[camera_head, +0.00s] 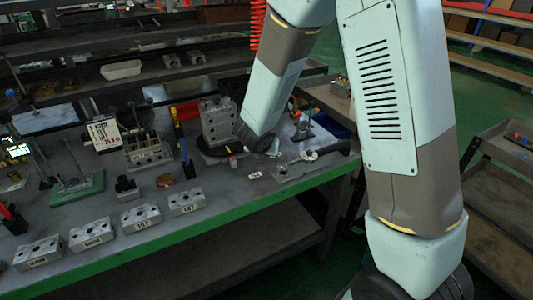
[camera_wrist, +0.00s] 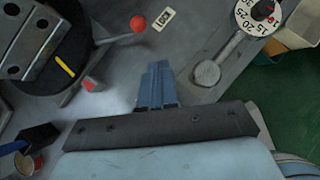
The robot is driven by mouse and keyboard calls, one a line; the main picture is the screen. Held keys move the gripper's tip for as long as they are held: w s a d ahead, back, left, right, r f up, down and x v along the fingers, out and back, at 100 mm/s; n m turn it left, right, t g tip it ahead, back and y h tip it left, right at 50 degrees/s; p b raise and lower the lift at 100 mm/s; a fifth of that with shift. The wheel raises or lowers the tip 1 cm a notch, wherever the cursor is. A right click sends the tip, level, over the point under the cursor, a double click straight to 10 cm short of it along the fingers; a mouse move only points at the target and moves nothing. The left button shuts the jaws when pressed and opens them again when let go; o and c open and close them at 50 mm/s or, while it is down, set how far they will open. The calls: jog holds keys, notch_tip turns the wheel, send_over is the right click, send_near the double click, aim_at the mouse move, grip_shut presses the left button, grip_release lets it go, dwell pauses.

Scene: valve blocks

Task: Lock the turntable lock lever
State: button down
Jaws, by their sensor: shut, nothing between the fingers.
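The turntable is a black round disc (camera_wrist: 88,40) at the upper left of the wrist view, with a grey valve block (camera_wrist: 28,38) on it and a yellow mark near its edge. The lock lever has a red ball knob (camera_wrist: 138,23) on a thin rod beside the disc. A small pale label (camera_wrist: 163,19), apparently reading LOCK, lies right of the knob. My gripper (camera_wrist: 158,68) is shut and empty, apart from the knob and below it in the picture. In the head view the valve block (camera_head: 218,122) stands on the turntable behind my arm; the gripper fingers are not clear there.
A round numbered dial (camera_wrist: 258,14) and a grey lever (camera_wrist: 207,72) are right of my gripper. A small red-tipped piece (camera_wrist: 91,86) sits by the disc. Several labelled blocks (camera_head: 142,217) line the bench's front edge. A blue-handled tool (camera_head: 184,150) stands left of the turntable.

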jog(key=d+v, duration=0.1)
jog(key=v, duration=0.6)
jog(key=shift+s, duration=0.2)
jog(key=shift+a, duration=0.1)
